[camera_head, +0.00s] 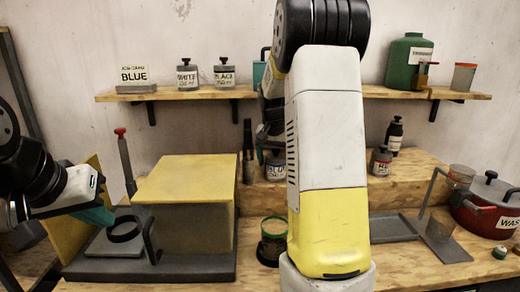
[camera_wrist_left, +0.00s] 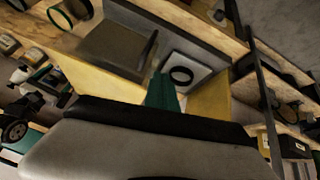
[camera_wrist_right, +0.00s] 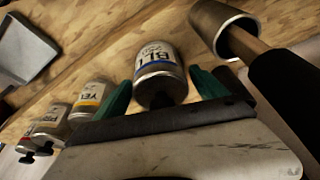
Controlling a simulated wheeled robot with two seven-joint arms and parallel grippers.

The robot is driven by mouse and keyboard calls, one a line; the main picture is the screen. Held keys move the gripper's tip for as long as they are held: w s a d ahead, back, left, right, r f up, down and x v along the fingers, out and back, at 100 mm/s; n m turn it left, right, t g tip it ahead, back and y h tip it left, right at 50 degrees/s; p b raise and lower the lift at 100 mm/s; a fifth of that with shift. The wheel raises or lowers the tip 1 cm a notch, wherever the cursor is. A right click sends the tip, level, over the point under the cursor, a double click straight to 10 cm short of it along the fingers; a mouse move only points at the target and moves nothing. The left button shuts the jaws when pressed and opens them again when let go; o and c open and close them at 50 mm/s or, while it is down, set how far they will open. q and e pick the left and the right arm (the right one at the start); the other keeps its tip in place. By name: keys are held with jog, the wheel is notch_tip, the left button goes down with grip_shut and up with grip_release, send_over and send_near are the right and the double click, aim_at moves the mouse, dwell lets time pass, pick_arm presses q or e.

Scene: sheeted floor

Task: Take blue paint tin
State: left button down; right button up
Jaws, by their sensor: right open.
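The blue paint tin (camera_wrist_right: 158,62), with a white label reading BLU, stands on the wooden bench step. In the head view it shows partly (camera_head: 275,169), beside my right arm. My right gripper (camera_wrist_right: 162,82) is open, with one green finger on each side of the tin; I cannot tell whether they touch it. In the head view my right arm largely hides this gripper. My left gripper (camera_head: 97,216) is at the far left, by the yellow box. Its green fingers are together and empty in the left wrist view (camera_wrist_left: 163,92).
A yellow tin (camera_wrist_right: 90,97) and more tins stand in a row left of the blue tin in the right wrist view. A green-rimmed pot (camera_head: 272,240) and yellow-topped box (camera_head: 187,180) stand on the bench.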

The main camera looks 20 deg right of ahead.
aim_at(275, 158)
jog(key=w+d+r+v, duration=0.1)
jog(key=w+v, duration=0.1)
jog(key=v, duration=1.3)
jog(key=s+a+f+n+t+y, duration=0.1)
jog(key=s+a, duration=0.3)
jog(key=s, duration=0.5)
jog(key=s+a+f+n+t+y, duration=0.1)
jog(key=s+a+f+n, duration=0.2)
jog(key=s, duration=0.6)
jog(key=s+a+f+n+t+y, duration=0.1)
jog(key=s+a+f+n+y, duration=0.1)
jog(key=s+a, duration=0.4)
jog(key=s+n, duration=0.1)
jog(key=s, duration=0.2)
jog(key=shift+a+f, duration=0.3)
jog(key=shift+a, duration=0.1)
